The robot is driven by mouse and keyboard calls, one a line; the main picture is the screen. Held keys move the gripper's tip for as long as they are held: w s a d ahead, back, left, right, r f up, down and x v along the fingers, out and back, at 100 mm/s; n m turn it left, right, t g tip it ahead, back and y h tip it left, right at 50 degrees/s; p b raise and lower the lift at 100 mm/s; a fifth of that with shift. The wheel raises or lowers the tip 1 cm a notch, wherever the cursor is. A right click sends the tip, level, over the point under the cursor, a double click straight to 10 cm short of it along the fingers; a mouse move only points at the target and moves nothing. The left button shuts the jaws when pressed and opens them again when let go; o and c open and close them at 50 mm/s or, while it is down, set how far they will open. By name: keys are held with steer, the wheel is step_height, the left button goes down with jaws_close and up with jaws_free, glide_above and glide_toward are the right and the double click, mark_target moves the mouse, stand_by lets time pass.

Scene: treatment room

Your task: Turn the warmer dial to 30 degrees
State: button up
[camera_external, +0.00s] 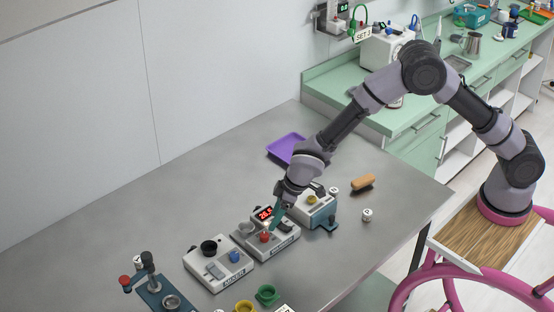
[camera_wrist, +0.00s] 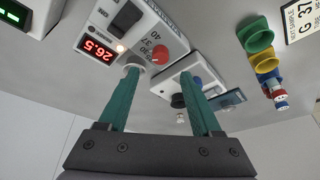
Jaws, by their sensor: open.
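The warmer (camera_external: 285,241) is a pale box on the grey table with a red-digit display, a grey cup and a red dial (camera_external: 265,237). In the wrist view its display (camera_wrist: 97,49) reads 26.5. There the red dial (camera_wrist: 160,54) sits beside printed marks including 37 and 40. My gripper (camera_external: 275,217) is just above the warmer, pointing down. In the wrist view its two teal fingers (camera_wrist: 160,73) are apart, with the dial showing between and beyond their tips. Nothing is held. Contact with the dial cannot be made out.
The mixer (camera_external: 215,273) with a blue knob stands left of the warmer, and another device (camera_external: 318,213) stands close on its right. Yellow and green cups (camera_external: 266,293) stand in front.

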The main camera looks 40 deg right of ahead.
steer(key=shift+v, duration=1.8)
